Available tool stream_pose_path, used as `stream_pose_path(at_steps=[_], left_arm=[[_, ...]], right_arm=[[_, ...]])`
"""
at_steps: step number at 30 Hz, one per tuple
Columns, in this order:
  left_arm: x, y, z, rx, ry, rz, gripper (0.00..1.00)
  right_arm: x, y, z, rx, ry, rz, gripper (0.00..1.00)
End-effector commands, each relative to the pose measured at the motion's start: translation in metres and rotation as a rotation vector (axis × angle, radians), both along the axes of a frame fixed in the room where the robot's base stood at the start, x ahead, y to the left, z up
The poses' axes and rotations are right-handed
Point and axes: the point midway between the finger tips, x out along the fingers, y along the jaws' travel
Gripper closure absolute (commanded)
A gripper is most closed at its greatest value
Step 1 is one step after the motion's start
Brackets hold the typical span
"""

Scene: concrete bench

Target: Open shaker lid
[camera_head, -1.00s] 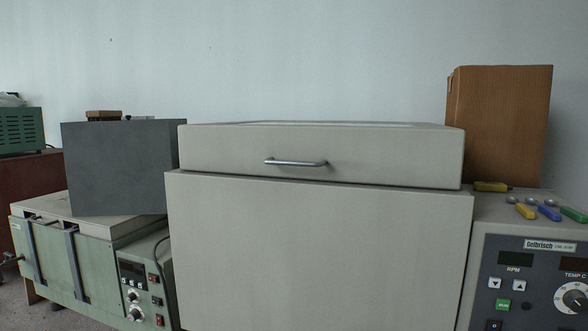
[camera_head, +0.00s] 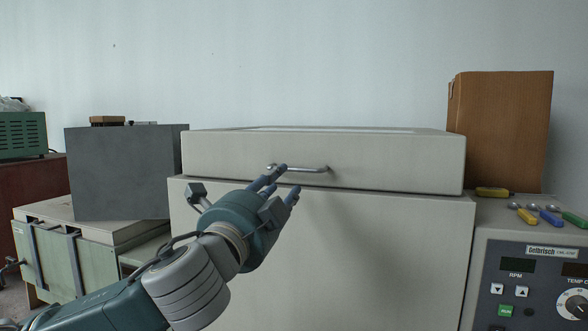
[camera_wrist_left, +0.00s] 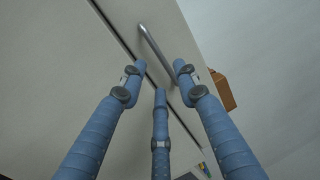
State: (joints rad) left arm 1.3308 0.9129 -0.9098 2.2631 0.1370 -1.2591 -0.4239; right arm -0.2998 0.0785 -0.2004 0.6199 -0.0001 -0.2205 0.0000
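The shaker (camera_head: 320,250) is a large pale box in the middle of the head view. Its lid (camera_head: 400,160) is down, with a dark seam between lid and body. A silver bar handle (camera_head: 310,169) is on the lid's front. My left gripper (camera_head: 281,179) is in front of the shaker, near the handle's left end. In the left wrist view, the left gripper's blue fingers (camera_wrist_left: 160,85) are spread apart, with the handle (camera_wrist_left: 156,52) beyond their tips. Nothing is between them, and I see no clear contact. My right gripper is not in view.
The shaker's control panel (camera_head: 530,285) is at the right, with several coloured-handled tools (camera_head: 549,215) above it. A brown box (camera_head: 500,130) stands behind them. A grey box (camera_head: 125,170) on a green machine (camera_head: 50,265) is at the left.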

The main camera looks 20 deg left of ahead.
Motion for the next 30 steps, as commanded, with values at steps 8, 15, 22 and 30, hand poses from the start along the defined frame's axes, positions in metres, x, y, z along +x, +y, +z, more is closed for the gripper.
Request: stream_pose_path(at_steps=[8,15,22,30], left_arm=[[0.053,-0.002,0.013,-0.003,0.001,0.000,0.69],[0.077,-0.003,0.016,-0.002,0.000,0.000,0.69],[0.080,-0.003,0.015,-0.002,-0.001,0.000,0.69],[0.080,-0.003,0.015,-0.002,-0.001,0.000,1.00]], right_arm=[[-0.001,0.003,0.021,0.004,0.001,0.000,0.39],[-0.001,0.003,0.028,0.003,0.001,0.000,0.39],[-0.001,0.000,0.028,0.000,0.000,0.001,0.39],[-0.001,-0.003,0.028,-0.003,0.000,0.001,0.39]])
